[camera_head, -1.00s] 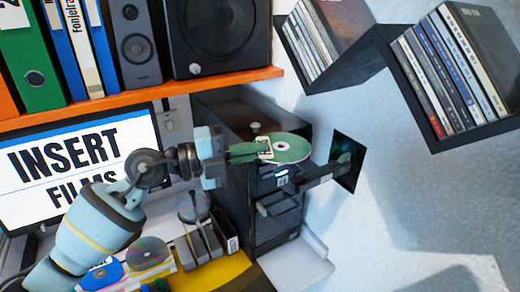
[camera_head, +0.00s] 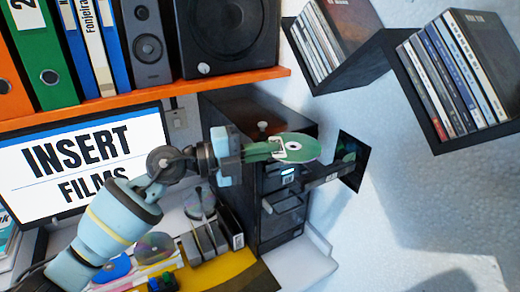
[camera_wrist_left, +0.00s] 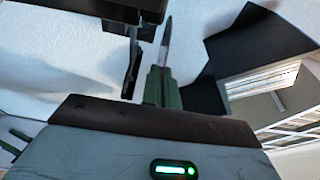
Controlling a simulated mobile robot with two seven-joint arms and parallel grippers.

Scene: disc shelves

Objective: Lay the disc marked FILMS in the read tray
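My left gripper (camera_head: 282,149) is shut on a green disc (camera_head: 303,148) with a pale centre, gripping its left edge. The disc's marking is too small to read. In the head view the disc overlaps the dark drive tower (camera_head: 280,228), above its protruding trays. One dark tray (camera_head: 322,177) sticks out to the right just below the disc, and another (camera_head: 284,203) shows lower. I cannot tell which is the read tray. In the left wrist view the green fingers (camera_wrist_left: 154,88) hold the disc edge-on (camera_wrist_left: 166,42), with a dark part close beside it. My right gripper is not in view.
A monitor (camera_head: 82,160) reads INSERT FILMS. Below my arm are loose discs (camera_head: 155,247), a rack (camera_head: 205,241) and a yellow mat (camera_head: 240,273). An orange shelf (camera_head: 200,88) with binders and speakers lies above; dark disc shelves (camera_head: 435,122) hang at right.

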